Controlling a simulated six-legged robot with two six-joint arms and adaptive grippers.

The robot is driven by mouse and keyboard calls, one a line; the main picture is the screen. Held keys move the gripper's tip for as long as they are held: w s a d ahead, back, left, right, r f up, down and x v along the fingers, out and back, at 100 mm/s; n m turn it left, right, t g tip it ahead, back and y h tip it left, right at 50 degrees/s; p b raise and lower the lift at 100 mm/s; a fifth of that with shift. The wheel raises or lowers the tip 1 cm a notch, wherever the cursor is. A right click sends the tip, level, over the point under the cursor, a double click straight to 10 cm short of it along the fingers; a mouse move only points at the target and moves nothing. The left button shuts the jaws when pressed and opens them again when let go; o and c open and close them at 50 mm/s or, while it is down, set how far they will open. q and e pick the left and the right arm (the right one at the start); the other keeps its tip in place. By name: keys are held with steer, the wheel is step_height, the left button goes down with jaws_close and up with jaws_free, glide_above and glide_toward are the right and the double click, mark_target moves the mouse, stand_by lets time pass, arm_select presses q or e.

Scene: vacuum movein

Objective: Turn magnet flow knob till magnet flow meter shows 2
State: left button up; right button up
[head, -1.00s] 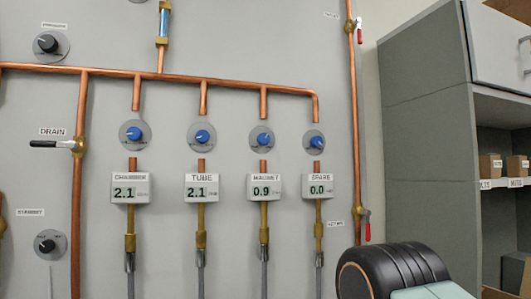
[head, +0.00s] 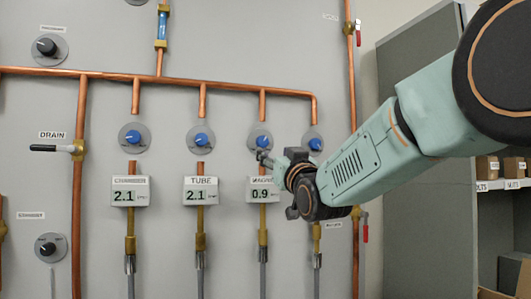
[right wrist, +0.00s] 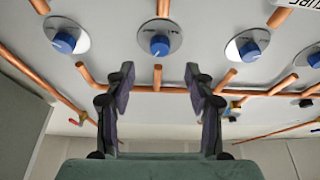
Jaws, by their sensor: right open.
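The magnet flow knob (head: 260,138) is blue on a round grey plate, third in the row of four in the head view. The magnet flow meter (head: 261,195) below it reads 0.9; its label is partly covered by my right gripper. My right gripper (head: 270,164) is in front of the panel, just below and right of the knob in the picture. In the right wrist view, the two fingers (right wrist: 160,78) are open and empty, and the magnet knob (right wrist: 160,45) shows beyond the gap between them, apart from both. My left gripper is not in view.
The chamber knob (head: 134,137) and tube knob (head: 201,139) are to the left, with meters both at 2.1. The spare knob (head: 314,143) is close on the right; its meter is hidden by my arm. A copper pipe (head: 220,83) runs above. A grey cabinet (head: 420,75) stands right.

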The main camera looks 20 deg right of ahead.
mark_target(264, 143)
steer(key=p+x, duration=0.1)
steer(key=x, duration=0.5)
steer(key=shift+w+r+p, duration=0.15)
steer(key=shift+r+p, duration=0.05)
steer(key=shift+p, duration=0.1)
steer(key=shift+x, duration=0.9)
steer(key=shift+f, duration=0.1)
steer(key=c, duration=0.4)
jaws_close()
